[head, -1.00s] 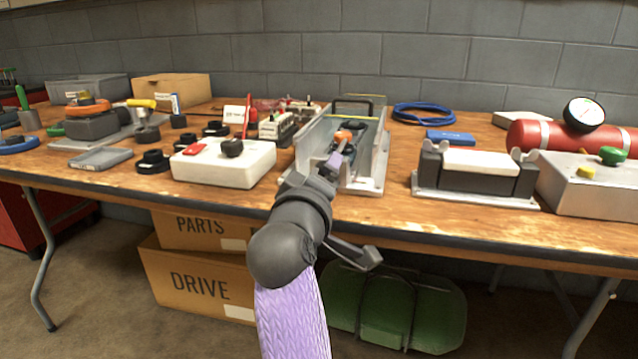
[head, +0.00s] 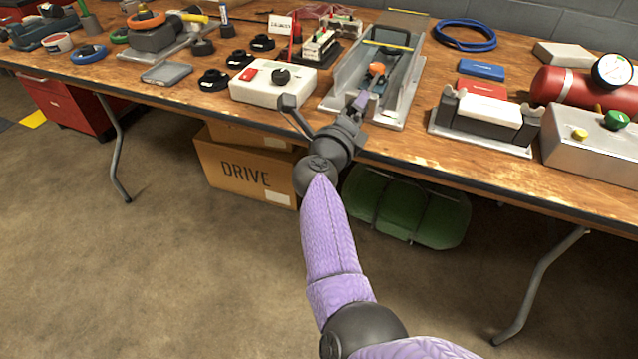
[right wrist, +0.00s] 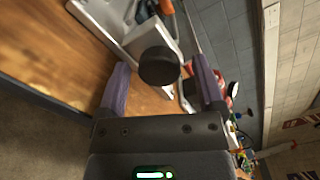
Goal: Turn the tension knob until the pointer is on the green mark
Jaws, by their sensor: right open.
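A grey metal channel fixture (head: 340,88) with upright side walls and an orange part (head: 376,70) inside stands near the table's front edge. In the right wrist view a round black knob (right wrist: 159,66) sits at the end of a metal bracket (right wrist: 120,22). My right gripper (head: 360,102) is at the fixture's near end, open; in the wrist view its two purple fingers (right wrist: 160,65) appear on either side of the knob, with gaps. I cannot tell how deep the knob lies between them. No pointer or green mark can be made out. My left gripper is not in view.
A white box with a black knob (head: 262,92) stands just left of the fixture. A cradle with a white block (head: 488,108) stands to its right, then a grey box (head: 590,148) and a red cylinder with a gauge (head: 572,92). A blue cable coil (head: 465,35) lies behind.

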